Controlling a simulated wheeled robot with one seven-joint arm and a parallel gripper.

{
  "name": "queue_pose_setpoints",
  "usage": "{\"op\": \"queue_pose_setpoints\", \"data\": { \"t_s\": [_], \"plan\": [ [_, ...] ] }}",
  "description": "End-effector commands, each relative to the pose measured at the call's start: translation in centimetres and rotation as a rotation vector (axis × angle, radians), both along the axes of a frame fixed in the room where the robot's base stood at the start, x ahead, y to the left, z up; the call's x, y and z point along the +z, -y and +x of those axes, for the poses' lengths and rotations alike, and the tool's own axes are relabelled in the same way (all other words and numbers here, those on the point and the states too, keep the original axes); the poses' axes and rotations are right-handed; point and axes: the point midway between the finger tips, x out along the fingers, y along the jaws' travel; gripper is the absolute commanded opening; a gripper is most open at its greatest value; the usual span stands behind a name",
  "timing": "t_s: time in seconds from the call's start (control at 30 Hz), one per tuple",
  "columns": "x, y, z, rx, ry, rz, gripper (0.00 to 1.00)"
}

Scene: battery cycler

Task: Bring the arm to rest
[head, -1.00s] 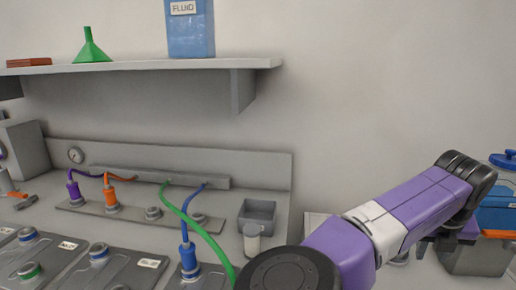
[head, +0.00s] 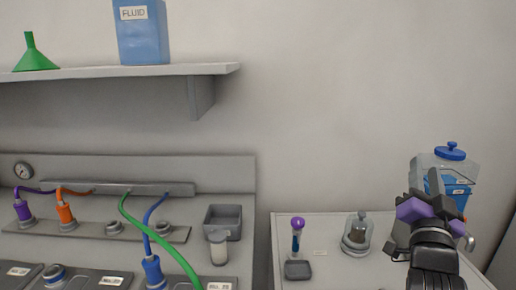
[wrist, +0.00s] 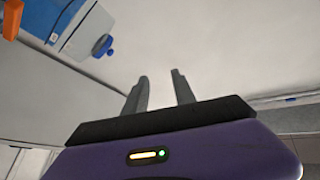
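My gripper (wrist: 161,92) shows in the wrist view with its two grey fingers apart and nothing between them. In the head view my gripper (head: 433,182) is at the right, raised in front of a clear container with a blue lid (head: 450,151). In the wrist view that container (wrist: 78,28) is at the upper left, apart from the fingers. My purple and black wrist hides part of the container in the head view.
The bench at left has coloured hoses, a grey bin (head: 223,221) and a white-lidded jar (head: 218,248). A shelf (head: 120,72) hangs above.

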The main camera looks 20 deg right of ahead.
Motion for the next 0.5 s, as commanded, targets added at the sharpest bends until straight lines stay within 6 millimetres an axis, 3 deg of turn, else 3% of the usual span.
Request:
{"op": "queue_pose_setpoints", "data": {
  "t_s": [0.27,0.5],
  "plan": [
    [-5.2,-8.9,-3.0,0.147,-0.171,-0.361,0.32],
    [-11.0,-15.4,-7.9,0.284,-0.277,-0.537,0.32]
  ]
}}
